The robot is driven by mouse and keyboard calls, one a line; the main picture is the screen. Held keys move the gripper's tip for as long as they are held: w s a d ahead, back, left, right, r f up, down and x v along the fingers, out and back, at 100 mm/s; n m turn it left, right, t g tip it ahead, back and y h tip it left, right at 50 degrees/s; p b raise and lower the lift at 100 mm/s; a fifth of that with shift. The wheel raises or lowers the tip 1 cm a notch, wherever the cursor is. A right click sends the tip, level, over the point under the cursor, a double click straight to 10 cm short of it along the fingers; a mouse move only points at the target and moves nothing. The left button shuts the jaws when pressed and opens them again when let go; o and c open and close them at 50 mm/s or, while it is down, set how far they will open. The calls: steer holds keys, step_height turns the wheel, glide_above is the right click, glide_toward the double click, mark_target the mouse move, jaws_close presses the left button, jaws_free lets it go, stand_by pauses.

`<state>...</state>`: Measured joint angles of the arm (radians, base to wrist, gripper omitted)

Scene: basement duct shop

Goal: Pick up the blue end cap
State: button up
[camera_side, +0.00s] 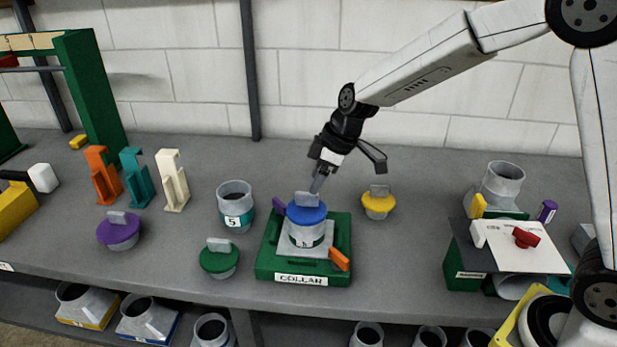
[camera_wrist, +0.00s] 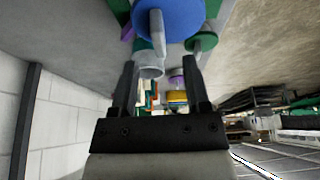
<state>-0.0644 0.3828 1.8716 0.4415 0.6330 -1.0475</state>
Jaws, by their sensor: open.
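The blue end cap (camera_side: 309,216) sits on top of a grey duct collar (camera_side: 305,236) in a green fixture (camera_side: 266,262) labelled COLLAR. The cap has an upright grey tab (camera_side: 307,199). My gripper (camera_side: 318,186) is open and empty, with its fingertips just above and behind the tab in the side view; I cannot tell if they touch it. In the wrist view, the blue cap (camera_wrist: 190,14) and its tab (camera_wrist: 157,28) lie beyond the tips of my open gripper (camera_wrist: 158,72), at the top of the picture.
A yellow cap (camera_side: 378,204) is to the right, a green cap (camera_side: 219,262) and purple cap (camera_side: 119,235) to the left. A duct piece marked 5 (camera_side: 235,207) stands left of the fixture. An orange clamp (camera_side: 339,260) is on the fixture's right corner. Bench between fixture and right-hand stand is clear.

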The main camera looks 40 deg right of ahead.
mark_target(307, 193)
steer(key=shift+f, duration=0.1)
steer(key=shift+x, duration=2.45)
steer(key=shift+w+a, duration=0.1)
steer(key=shift+w, duration=0.1)
jaws_close()
